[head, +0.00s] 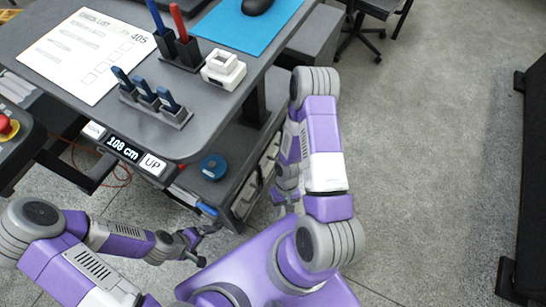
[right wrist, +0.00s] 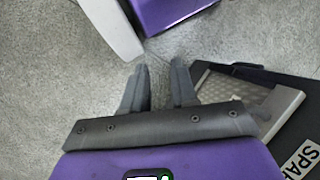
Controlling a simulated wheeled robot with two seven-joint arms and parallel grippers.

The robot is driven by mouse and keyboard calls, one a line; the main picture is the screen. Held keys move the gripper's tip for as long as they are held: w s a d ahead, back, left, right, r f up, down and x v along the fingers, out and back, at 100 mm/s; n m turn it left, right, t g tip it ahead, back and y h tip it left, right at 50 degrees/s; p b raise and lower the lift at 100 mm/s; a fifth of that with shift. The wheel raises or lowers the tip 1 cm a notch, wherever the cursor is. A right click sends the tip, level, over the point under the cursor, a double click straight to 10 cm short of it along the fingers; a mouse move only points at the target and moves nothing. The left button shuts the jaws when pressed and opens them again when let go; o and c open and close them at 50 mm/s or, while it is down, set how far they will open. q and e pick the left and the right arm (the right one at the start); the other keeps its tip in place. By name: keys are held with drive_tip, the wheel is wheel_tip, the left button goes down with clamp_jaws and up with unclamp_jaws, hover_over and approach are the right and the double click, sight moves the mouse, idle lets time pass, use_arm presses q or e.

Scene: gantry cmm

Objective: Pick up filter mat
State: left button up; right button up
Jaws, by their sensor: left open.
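In the right wrist view a light grey panel with a perforated-looking face (right wrist: 247,98) lies at the right, on or in a dark holder; it may be the filter mat, but I cannot tell for sure. My right gripper (right wrist: 159,78) is open and empty, its fingers left of the panel and apart from it. In the head view my right gripper is mostly hidden behind my own arm. My left gripper (head: 204,246) is open and empty at the lower middle, below the desk's front edge. I make out no clear filter mat in the head view.
The dark holder (right wrist: 284,133) bears a partly cut-off label starting "SPA". The grey desk (head: 195,136) carries a checklist (head: 85,55), blue mat (head: 245,25), tool holders and a white block (head: 223,69). A blue round object (head: 213,167) sits below. Open floor (head: 430,150) lies right.

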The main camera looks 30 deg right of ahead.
sight(278, 155)
drive_tip(key=s+d+n+g+h+p, duration=0.2)
drive_tip(key=s+d+n+g+h, duration=0.2)
drive_tip(key=s+n, duration=0.15)
drive_tip(key=w+d+r+n+t+h+p, duration=0.2)
drive_tip(key=d+n+h+p, duration=0.1)
drive_tip(key=d+n+h, duration=0.5)
drive_tip(key=w+a+n+t+h+p, duration=0.1)
drive_tip(key=w+a+n+t+p, duration=0.15)
drive_tip(key=w+n+t, duration=0.45)
drive_tip(key=w+a+n+t+h+p, duration=0.1)
drive_tip(key=w+a+n+t, duration=0.15)
drive_tip(key=w+t, duration=0.7)
drive_tip(key=shift+g, duration=0.65)
drive_tip(key=w+d, duration=0.1)
drive_tip(key=w, duration=0.1)
drive_tip(key=w+d+f+b, duration=0.2)
drive_tip(key=w, duration=0.1)
drive_tip(key=shift+w+f, duration=0.15)
drive_tip(key=shift+w, duration=0.2)
drive_tip(key=shift+w+d+f+b, duration=0.1)
drive_tip(key=shift+w+d+b, duration=0.25)
drive_tip(key=shift+w+d, duration=0.1)
drive_tip(key=shift+s, duration=0.1)
clamp_jaws()
